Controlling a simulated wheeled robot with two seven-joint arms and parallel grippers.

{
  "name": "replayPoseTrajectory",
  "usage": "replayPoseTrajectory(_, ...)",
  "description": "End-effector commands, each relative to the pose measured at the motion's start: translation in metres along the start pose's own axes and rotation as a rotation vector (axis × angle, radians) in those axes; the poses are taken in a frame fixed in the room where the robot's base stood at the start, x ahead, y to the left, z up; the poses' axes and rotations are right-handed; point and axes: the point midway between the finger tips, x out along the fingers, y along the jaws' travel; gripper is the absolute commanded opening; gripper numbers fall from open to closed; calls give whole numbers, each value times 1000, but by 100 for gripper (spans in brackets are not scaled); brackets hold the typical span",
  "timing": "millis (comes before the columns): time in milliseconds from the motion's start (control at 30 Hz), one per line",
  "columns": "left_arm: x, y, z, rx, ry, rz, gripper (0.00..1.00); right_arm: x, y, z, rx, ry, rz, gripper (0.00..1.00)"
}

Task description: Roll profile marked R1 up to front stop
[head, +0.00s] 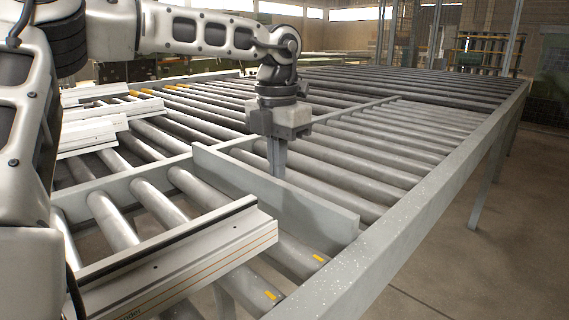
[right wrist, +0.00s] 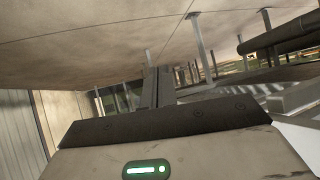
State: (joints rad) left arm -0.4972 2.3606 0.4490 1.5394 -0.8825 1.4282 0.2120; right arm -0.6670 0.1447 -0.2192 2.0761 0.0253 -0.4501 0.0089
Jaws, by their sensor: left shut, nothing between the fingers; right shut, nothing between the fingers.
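A long pale aluminium profile (head: 190,262) with a black groove and a thin orange line lies across the rollers in the near foreground of the head view. I cannot read an R1 mark on it. A grey upright plate (head: 325,216), which looks like the front stop, stands across the rollers beyond it, with a gap of bare rollers between. My left gripper (head: 278,176) is shut and empty, pointing down at the plate's top edge; I cannot tell whether it touches. My right gripper (right wrist: 157,88) is shut and empty in the right wrist view, over floor near grey legs.
More pale profiles (head: 92,132) lie at the left, partly hidden by my arm. A grey side rail (head: 420,190) runs along the right of the roller table. Rollers (head: 380,150) beyond the plate are bare. Yellow marks (head: 271,295) show on near rollers.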

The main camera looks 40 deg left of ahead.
Motion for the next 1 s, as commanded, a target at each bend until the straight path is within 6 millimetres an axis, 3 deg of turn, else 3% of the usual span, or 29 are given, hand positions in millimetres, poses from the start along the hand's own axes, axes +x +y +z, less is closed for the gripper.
replayPoseTrajectory(333,75,-2,1,5,6,-2,0,-3,1,-6,-8,2,3,0)
replayPoseTrajectory(600,70,-2,-34,4,0,-2,0,-6,2,-9,-16,-4,8,0)
replayPoseTrajectory(1000,71,-2,-38,4,1,0,0,-6,4,-5,-18,-11,11,0)
